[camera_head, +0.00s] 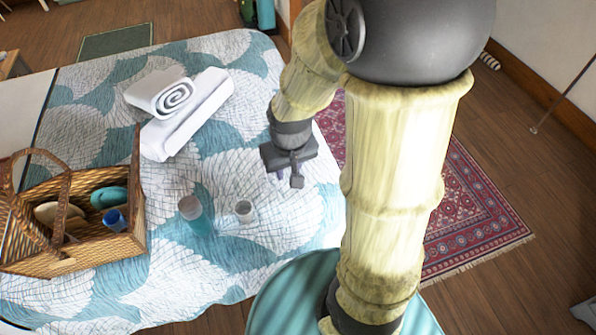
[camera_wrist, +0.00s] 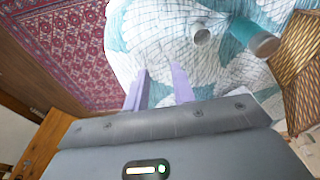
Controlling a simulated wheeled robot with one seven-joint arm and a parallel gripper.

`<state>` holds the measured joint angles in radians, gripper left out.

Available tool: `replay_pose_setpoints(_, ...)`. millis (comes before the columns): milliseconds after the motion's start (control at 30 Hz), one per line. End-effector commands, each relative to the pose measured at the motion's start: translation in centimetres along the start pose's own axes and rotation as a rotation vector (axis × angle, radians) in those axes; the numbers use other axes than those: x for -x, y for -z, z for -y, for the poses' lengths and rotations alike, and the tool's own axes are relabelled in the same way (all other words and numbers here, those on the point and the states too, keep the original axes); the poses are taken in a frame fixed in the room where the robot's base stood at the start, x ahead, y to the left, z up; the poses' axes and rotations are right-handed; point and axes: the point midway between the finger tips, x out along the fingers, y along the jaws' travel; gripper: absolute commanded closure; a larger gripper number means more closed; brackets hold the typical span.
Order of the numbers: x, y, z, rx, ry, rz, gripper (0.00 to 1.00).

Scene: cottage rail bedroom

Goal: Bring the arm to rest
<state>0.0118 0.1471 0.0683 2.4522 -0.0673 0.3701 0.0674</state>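My gripper (camera_head: 286,179) hangs above the right part of the bed, pointing down. In the wrist view its two pale purple fingers (camera_wrist: 158,88) stand apart with nothing between them. My arm comes down from the top right of the head view and hides part of the bed edge and the rug.
The bed (camera_head: 280,215) holds rolled white towels (camera_head: 180,110), a teal bottle (camera_head: 195,215), a small white cup-like item (camera_head: 244,211) and a wicker basket (camera_head: 75,262) with several items. A red rug (camera_head: 465,215) lies on the wooden floor at right.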

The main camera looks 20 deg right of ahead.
Motion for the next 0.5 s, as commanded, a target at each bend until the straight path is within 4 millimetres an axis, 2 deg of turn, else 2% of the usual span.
replay_pose_setpoints(100,1.9,-2.1,-0.9,-0.032,0.000,-0.040,0.75)
replay_pose_setpoints(200,2.5,-3.0,-1.2,-0.047,0.003,-0.057,0.75)
replay_pose_setpoints(500,2.6,-3.2,-1.2,-0.049,0.004,-0.058,0.75)
